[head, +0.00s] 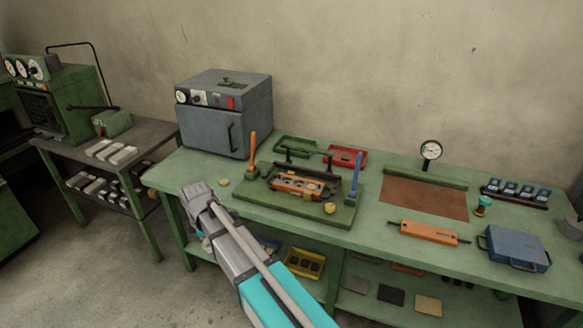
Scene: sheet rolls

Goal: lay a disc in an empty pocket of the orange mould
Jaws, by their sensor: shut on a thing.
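The orange mould (291,184) lies between the bars of a dark frame on a green base plate (277,206) on the bench. Its pockets are small here, and I cannot tell which are empty. A pale tan disc (223,183) lies on the bench left of the plate. A small yellow round piece (330,208) sits at the plate's front right. My grey and teal arm rises from the bottom, and its far end is at the bench's front left edge. My gripper's jaws are hidden, so what they hold does not show.
An orange upright handle (253,143) and a blue one (356,175) flank the mould. A grey oven (224,115) stands behind left. Green (295,145) and red (347,158) trays are behind. An orange bar (428,232) and blue case (514,248) lie right.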

